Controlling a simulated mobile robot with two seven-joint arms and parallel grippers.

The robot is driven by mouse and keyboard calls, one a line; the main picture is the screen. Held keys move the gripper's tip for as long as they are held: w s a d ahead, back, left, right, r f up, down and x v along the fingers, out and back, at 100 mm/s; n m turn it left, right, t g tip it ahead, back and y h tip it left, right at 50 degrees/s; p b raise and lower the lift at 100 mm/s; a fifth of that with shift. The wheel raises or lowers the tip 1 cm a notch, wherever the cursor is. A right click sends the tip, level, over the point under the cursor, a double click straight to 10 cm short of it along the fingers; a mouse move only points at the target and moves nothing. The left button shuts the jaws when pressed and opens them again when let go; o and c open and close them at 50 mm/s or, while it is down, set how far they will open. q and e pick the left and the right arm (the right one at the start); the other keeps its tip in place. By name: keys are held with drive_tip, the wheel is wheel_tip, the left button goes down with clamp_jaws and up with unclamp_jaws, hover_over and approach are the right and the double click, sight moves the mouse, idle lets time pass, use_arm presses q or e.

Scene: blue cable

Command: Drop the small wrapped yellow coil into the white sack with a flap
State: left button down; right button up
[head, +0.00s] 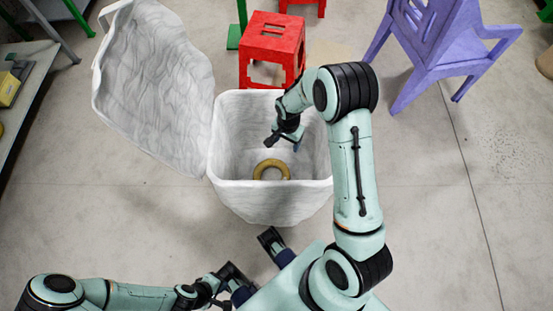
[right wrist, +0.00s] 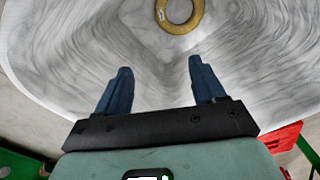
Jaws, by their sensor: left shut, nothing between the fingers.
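The yellow coil (head: 271,162) is a small ring lying inside the white sack (head: 270,203), near its front wall. In the right wrist view the coil (right wrist: 181,28) lies beyond my fingertips, apart from them, with a small pale label on it. The sack's big flap (head: 155,90) stands open to the left. My right gripper (head: 285,143) reaches down into the sack's mouth behind the coil; its blue fingers (right wrist: 159,78) are open and empty. My left gripper (head: 238,287) is shut and empty, low in front of the sack.
A red stool (head: 272,45) stands just behind the sack. A purple chair (head: 430,50) is at the back right. A shelf (head: 30,75) with a yellow item runs along the left edge. The floor right of the sack is clear.

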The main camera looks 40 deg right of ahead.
wheel_tip(320, 180, up, 14)
drive_tip(key=p, duration=0.2)
drive_tip(key=shift+f, duration=0.25)
idle(0.4)
